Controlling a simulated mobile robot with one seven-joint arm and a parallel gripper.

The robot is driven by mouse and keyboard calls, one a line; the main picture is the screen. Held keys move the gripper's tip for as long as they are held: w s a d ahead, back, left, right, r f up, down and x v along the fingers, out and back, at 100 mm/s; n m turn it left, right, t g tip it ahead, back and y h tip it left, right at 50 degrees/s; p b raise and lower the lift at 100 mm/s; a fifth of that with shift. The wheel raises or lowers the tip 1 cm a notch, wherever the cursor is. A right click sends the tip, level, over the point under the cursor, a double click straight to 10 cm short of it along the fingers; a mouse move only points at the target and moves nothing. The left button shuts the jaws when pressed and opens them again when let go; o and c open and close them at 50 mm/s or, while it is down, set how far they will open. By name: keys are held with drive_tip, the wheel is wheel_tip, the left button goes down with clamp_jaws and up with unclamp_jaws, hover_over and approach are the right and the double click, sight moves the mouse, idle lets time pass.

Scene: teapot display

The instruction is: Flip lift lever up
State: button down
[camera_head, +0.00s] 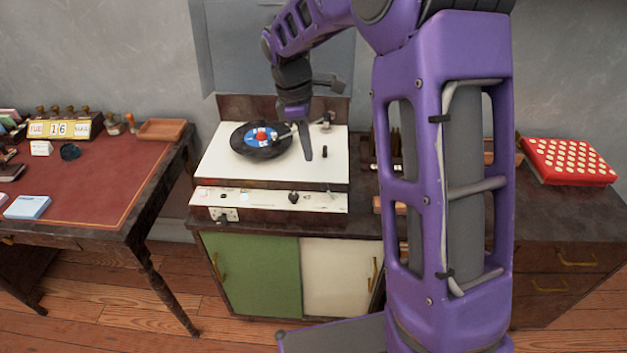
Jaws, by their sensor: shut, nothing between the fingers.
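The record player (222,158) has a white deck and stands on a cabinet, with a blue-labelled black record (249,148) at its left. The tonearm base (327,122) is at the deck's back right. A small dark upright piece (325,152) stands on the right of the deck; it may be the lift lever, but it is too small to tell its position. My gripper (308,157) is shut and empty, pointing down over the deck between the record and this piece. I cannot tell whether it touches anything. It hides part of the deck and tonearm.
A grey lid (230,62) stands raised behind the deck. A front panel (265,199) with knobs runs below it. My arm's purple column blocks much of the cabinet top's right side. A red dotted box (568,162) lies far right. A red-topped desk (95,185) stands left.

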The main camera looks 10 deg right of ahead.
sight(329, 192)
drive_tip(key=f, duration=0.3)
drive_tip(key=d+f+b, duration=0.1)
drive_tip(key=f, duration=0.2)
drive_tip(key=f+b, duration=0.1)
drive_tip(key=f, duration=0.3)
drive_tip(key=shift+s+d, duration=0.2)
drive_tip(key=shift+r, duration=0.15)
drive_tip(key=shift+d+r+y+p, duration=0.1)
drive_tip(key=shift+d+y+p, duration=0.1)
drive_tip(key=shift+y+p, duration=0.2)
